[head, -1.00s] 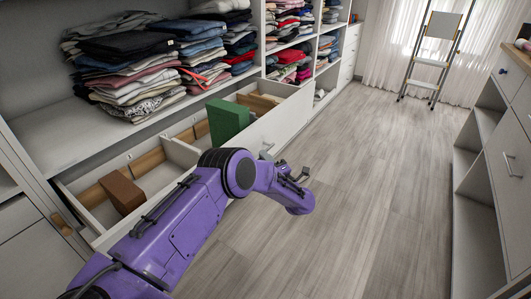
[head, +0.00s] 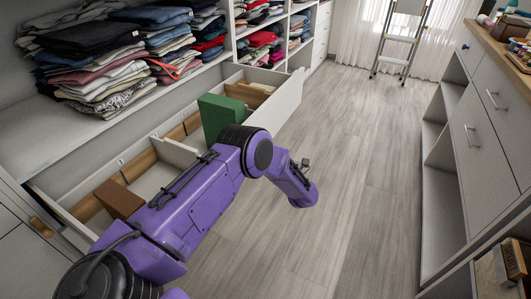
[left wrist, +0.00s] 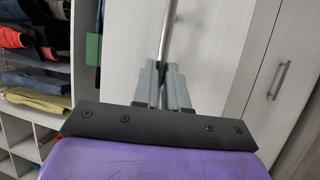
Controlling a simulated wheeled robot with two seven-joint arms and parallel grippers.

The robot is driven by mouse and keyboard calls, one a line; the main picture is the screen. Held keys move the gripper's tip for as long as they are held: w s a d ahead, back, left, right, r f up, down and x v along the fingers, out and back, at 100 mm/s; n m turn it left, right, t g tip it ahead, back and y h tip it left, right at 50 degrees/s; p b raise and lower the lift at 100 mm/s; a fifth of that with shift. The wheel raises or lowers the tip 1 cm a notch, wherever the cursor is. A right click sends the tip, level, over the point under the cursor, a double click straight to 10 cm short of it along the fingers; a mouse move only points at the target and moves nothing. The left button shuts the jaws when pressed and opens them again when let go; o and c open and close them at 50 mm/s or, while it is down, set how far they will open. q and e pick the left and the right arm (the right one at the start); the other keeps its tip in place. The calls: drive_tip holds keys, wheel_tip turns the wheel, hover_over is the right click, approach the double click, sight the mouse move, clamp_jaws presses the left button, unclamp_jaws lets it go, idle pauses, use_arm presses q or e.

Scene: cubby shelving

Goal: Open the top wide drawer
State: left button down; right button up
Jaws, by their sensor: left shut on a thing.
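The top wide drawer (head: 283,102) is pulled out well from the shelving in the head view. A green box (head: 219,117) and a brown box (head: 118,198) are in its compartments. In the left wrist view, my left gripper (left wrist: 162,85) is shut on a silver bar handle (left wrist: 171,35) in front of a pale panel. In the head view, my purple left arm crosses the drawer, and the fingers and handle are hidden. My right gripper is not in view.
Folded clothes (head: 105,60) fill the shelves above the drawer. The wooden floor (head: 350,210) is clear to the right. A white cabinet (head: 483,135) with handles lines the right side. A stepladder (head: 397,42) stands at the far end.

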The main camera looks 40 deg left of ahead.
use_arm(q)
drive_tip(key=c, duration=1.2)
unclamp_jaws()
drive_tip(key=shift+o, duration=0.2)
drive_tip(key=v, duration=1)
drive_tip(key=shift+d, duration=0.3)
drive_tip(key=shift+f, duration=0.1)
